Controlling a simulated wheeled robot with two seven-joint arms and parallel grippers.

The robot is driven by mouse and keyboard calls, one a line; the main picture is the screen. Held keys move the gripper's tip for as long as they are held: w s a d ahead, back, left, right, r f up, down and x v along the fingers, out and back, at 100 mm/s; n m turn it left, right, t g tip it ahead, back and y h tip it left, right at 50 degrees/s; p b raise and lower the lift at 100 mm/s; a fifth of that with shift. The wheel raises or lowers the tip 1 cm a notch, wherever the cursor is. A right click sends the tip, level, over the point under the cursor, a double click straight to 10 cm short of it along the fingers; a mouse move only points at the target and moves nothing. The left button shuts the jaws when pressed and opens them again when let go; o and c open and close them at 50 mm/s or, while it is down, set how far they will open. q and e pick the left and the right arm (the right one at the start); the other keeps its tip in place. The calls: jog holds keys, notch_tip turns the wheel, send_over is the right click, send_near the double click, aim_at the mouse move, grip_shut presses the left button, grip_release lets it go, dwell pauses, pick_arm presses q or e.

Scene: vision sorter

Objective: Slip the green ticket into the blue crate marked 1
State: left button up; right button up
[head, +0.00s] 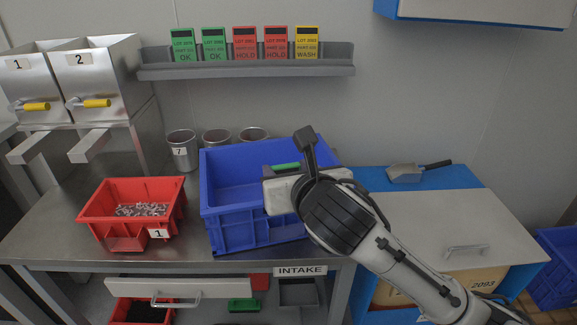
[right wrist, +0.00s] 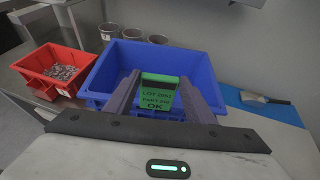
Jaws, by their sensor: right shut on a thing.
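The green ticket (head: 286,166) is held in my right gripper (head: 282,172). In the right wrist view the ticket (right wrist: 160,92) stands between the two dark fingers of the gripper (right wrist: 161,84), its face reading "OK". The blue crate (head: 228,238) stands on the steel bench. My right gripper is over the crate's right part and hides some of it. In the right wrist view the crate (right wrist: 103,75) lies beyond and around the held ticket. No number shows on the crate's visible walls. My left gripper is not in view.
A red bin (head: 128,229) labelled 1, holding small metal parts, stands left of the crate. Metal cups (head: 181,144) stand behind. A wall shelf (head: 245,70) carries several coloured tickets. A scoop (head: 407,173) lies on the blue-edged surface at right.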

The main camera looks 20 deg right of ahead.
notch_tip(320, 180, down, 7)
jog(key=shift+r, duration=0.15)
dwell(0.8)
jog(key=shift+r, duration=0.1)
dwell(0.5)
jog(key=shift+s+g, duration=0.2)
jog(key=shift+g, duration=0.3)
jog(key=shift+w+f, duration=0.2)
dwell(0.8)
jog(key=shift+f, duration=1.35)
dwell(1.8)
